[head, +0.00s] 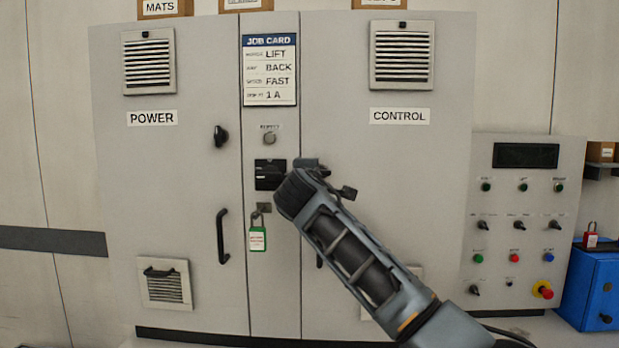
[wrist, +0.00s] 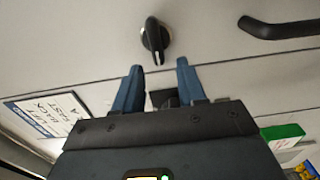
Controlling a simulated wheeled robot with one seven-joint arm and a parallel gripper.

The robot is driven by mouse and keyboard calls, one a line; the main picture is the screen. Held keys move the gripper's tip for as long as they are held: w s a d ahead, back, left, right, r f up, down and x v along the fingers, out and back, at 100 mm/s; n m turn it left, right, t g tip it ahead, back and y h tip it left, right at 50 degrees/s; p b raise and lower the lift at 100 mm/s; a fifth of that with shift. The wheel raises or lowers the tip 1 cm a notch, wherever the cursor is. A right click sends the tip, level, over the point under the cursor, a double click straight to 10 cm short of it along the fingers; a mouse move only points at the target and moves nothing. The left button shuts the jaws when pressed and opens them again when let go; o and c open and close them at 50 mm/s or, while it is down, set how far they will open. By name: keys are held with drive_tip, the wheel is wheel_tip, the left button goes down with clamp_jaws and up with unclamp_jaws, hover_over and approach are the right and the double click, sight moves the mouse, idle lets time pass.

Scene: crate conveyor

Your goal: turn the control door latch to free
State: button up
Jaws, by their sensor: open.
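In the wrist view the control door latch (wrist: 154,41) is a black knob on the grey door. Its long grip lies up and down in that picture, with a pale mark near the lower end. My gripper (wrist: 160,65) is open, its two blue fingertips just short of the latch and roughly either side of its line. Nothing is between the fingers. In the head view my gripper (head: 331,178) is in front of the left edge of the control door (head: 400,160) and hides the latch.
The control door's black handle (wrist: 280,27) is right of the latch in the wrist view. A dark switch (head: 270,174), a green padlock (head: 258,238) and a job card (head: 269,70) are on the centre strip. A button panel (head: 528,215) stands to the right.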

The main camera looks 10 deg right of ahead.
drive_tip(key=shift+b+v, duration=0.5)
drive_tip(key=shift+v, duration=2.4)
drive_tip(key=shift+f, duration=0.1)
